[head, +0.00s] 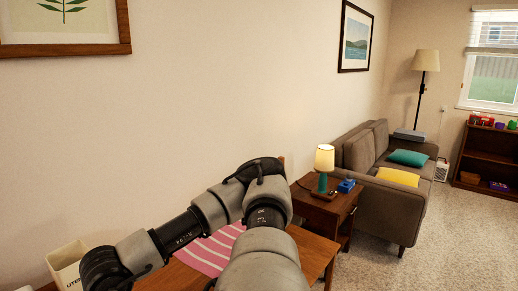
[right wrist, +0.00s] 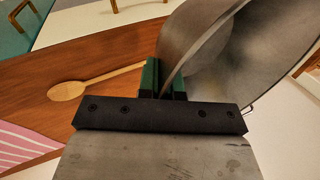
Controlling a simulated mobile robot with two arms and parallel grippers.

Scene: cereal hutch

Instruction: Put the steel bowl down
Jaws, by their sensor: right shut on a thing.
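The steel bowl (right wrist: 262,55) is in the right wrist view, tilted steeply, with its rim between the green fingertips of my right gripper (right wrist: 163,78). That gripper is shut on the rim. The bowl appears over the right part of the wooden table (right wrist: 105,75); its height above the top is hard to judge. In the head view one of my arms crosses in front of the table (head: 318,248), but no gripper shows, and the bowl is not visible there. My left gripper is not in view.
A wooden spoon (right wrist: 68,90) lies on the table, left of the gripper. A pink striped mat (right wrist: 18,145) is at the lower left; it also shows in the head view (head: 215,250). A white utensil box (head: 66,265) stands near the wall. A side table (head: 325,207) holds a lamp (head: 324,160).

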